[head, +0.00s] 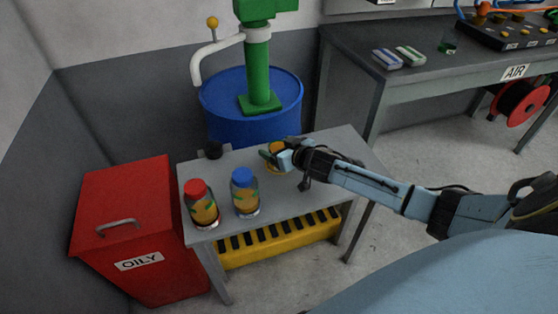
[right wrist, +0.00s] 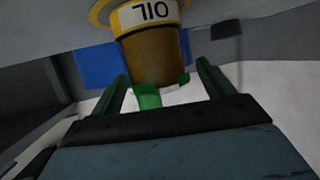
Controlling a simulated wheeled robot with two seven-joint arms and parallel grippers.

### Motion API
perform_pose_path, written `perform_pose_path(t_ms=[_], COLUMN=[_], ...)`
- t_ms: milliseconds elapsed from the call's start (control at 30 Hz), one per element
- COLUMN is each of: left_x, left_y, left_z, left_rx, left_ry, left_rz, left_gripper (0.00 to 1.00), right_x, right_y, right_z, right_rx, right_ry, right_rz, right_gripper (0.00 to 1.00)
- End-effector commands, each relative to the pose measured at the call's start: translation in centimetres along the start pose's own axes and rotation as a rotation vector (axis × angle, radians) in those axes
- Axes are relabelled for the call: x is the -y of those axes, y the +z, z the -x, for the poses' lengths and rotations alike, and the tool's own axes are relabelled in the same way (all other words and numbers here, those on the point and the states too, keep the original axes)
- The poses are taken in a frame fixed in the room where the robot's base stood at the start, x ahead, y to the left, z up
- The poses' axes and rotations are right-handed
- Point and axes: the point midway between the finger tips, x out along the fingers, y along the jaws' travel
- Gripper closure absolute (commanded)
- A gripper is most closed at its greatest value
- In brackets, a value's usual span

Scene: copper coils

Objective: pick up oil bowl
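The oil bowl is a yellow-brown round container with a white band lettered "OIL". In the right wrist view the bowl (right wrist: 152,50) appears upside down, just beyond my fingertips. In the head view only small yellow parts of the bowl (head: 275,146) show behind my right gripper, at the back of the small grey table (head: 293,194). My right gripper (head: 266,156) is open, with its green fingers spread apart in the right wrist view (right wrist: 162,80). I cannot tell whether a finger touches the bowl. My left gripper is not in view.
A red-capped jar (head: 201,206) and a blue-capped jar (head: 244,193) stand on the table left of my gripper. A dark object (head: 212,150) sits at its back left. A blue drum (head: 235,115) with a green pump (head: 258,75) stands behind; a red OILY bin (head: 125,225) stands left.

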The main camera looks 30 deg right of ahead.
Motion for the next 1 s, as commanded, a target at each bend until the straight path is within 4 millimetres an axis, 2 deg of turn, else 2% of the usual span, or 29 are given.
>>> perform_pose_path(t_ms=[67, 567, 933, 1000], left_x=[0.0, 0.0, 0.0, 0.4], left_y=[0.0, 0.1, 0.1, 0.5], left_z=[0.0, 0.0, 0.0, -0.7], left_rx=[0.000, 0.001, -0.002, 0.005], left_ry=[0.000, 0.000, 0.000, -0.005], left_rz=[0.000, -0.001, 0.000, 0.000], left_gripper=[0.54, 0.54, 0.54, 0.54], right_x=[0.0, 0.0, 0.0, 0.0], right_y=[0.0, -0.1, -0.6, -1.1], right_z=[0.0, 0.0, 0.2, 0.4], right_rx=[0.000, -0.002, -0.002, -0.003], right_ry=[0.000, -0.001, -0.001, 0.000], right_rz=[0.000, 0.000, 0.000, -0.001], right_gripper=[0.30, 0.95, 0.95, 0.95])
